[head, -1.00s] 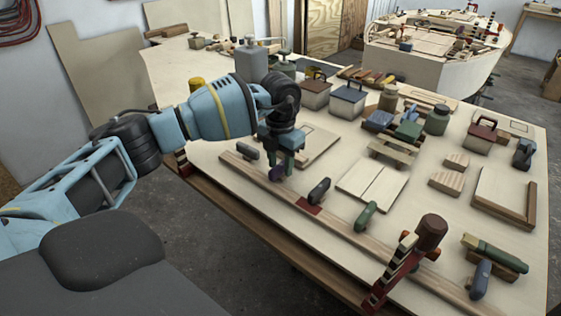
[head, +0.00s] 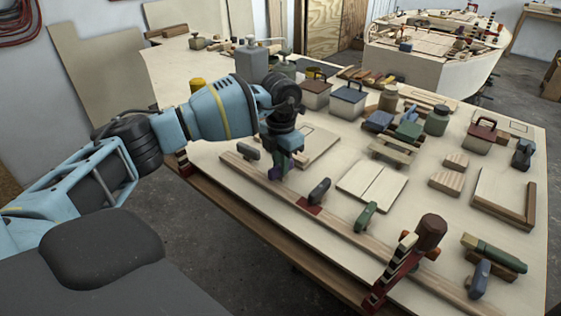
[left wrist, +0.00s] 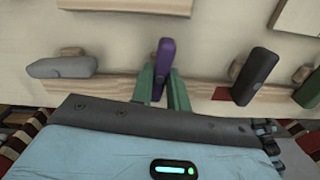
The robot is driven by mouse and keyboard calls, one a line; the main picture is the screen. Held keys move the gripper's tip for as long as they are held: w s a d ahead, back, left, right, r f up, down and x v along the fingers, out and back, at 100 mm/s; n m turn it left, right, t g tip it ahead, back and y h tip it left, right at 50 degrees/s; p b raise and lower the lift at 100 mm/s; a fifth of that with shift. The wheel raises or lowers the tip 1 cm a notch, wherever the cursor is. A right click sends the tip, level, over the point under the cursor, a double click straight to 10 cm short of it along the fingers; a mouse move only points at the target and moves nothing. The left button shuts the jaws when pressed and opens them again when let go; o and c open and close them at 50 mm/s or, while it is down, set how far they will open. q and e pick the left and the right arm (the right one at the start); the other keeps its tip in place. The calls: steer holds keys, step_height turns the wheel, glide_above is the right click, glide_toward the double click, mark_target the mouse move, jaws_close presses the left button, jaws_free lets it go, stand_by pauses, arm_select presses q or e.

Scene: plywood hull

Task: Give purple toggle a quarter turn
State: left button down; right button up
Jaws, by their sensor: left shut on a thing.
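The purple toggle (left wrist: 163,66) sits on a long wooden strip between a grey toggle and a dark toggle. In the left wrist view it stands nearly in line with my fingers, slightly tilted. My left gripper (left wrist: 162,88) is shut on it, with a green finger on each side. In the head view my left gripper (head: 279,170) points down at the strip, and a small part of the purple toggle (head: 274,174) shows beside the fingers. The rest of the toggle is hidden there. My right gripper is not in view.
The grey toggle (left wrist: 62,67) is left of the purple one, and the dark toggle (left wrist: 256,76) is right of it on the wooden strip (head: 336,226). A green toggle (head: 366,215) and a red-handled clamp (head: 405,262) stand farther right. Boxes and jars fill the table's back.

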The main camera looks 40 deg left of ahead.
arm_select(q)
steer(key=m, duration=0.3)
steer(key=shift+m, duration=0.3)
steer(key=m, duration=0.2)
steer(key=shift+m, duration=0.4)
steer(key=m, duration=0.3)
steer(key=shift+m, duration=0.3)
steer(key=m, duration=0.4)
steer(key=shift+m+b, duration=0.3)
steer(key=shift+m, duration=0.5)
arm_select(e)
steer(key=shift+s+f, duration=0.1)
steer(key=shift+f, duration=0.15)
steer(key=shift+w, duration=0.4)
arm_select(q)
steer(key=c, duration=1.4)
jaws_free()
steer(key=shift+o, duration=0.2)
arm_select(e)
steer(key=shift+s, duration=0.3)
